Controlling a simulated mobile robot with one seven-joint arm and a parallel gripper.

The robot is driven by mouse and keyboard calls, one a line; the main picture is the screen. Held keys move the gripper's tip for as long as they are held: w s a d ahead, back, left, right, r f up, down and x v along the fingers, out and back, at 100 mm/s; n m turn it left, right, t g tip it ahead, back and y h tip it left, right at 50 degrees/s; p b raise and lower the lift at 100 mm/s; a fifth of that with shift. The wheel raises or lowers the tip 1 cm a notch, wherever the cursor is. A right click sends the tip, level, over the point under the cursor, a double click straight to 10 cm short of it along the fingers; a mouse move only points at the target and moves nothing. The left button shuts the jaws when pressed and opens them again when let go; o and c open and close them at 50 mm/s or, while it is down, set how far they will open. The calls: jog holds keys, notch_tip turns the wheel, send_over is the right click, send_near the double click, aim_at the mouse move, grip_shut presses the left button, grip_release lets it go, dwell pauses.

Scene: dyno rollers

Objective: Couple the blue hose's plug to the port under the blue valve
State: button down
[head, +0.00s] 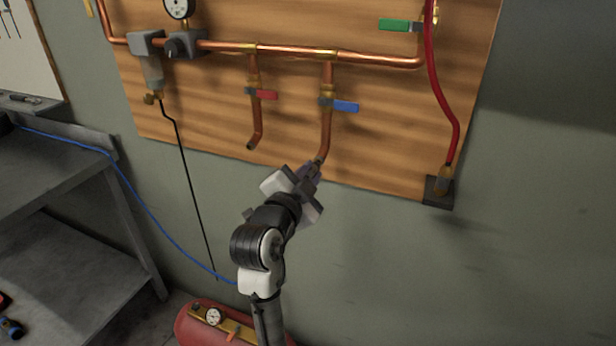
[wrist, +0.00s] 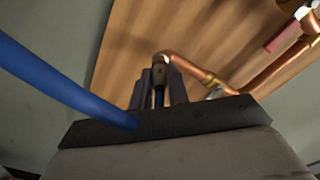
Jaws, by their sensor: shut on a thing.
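The blue valve (head: 345,106) has its blue lever pointing right on a copper drop pipe. The pipe's lower end, the port (head: 319,161), bends toward the viewer. My gripper (head: 308,172) is right at this end, partly covering it. In the wrist view, my gripper (wrist: 158,90) is shut on the blue hose's plug (wrist: 159,97), a small dark piece between the fingers. The plug lines up closely with the pipe end; I cannot tell whether it is seated. The blue hose (wrist: 55,82) runs in from the left and passes behind the gripper body.
The red valve (head: 262,94) and its open bent pipe are just left. A red hose (head: 440,90) hangs at the right. The blue hose (head: 140,200) trails from the grey bench (head: 75,165). A red tank (head: 190,322) stands below. The wall right of my arm is clear.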

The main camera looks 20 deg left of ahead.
jog(key=shift+w, duration=0.35)
jog(key=c, duration=1.3)
grip_release()
jog(key=s+b, duration=1.3)
jog(key=shift+s+a+b, duration=0.2)
jog(key=shift+s+b, duration=0.15)
jog(key=shift+s, duration=0.05)
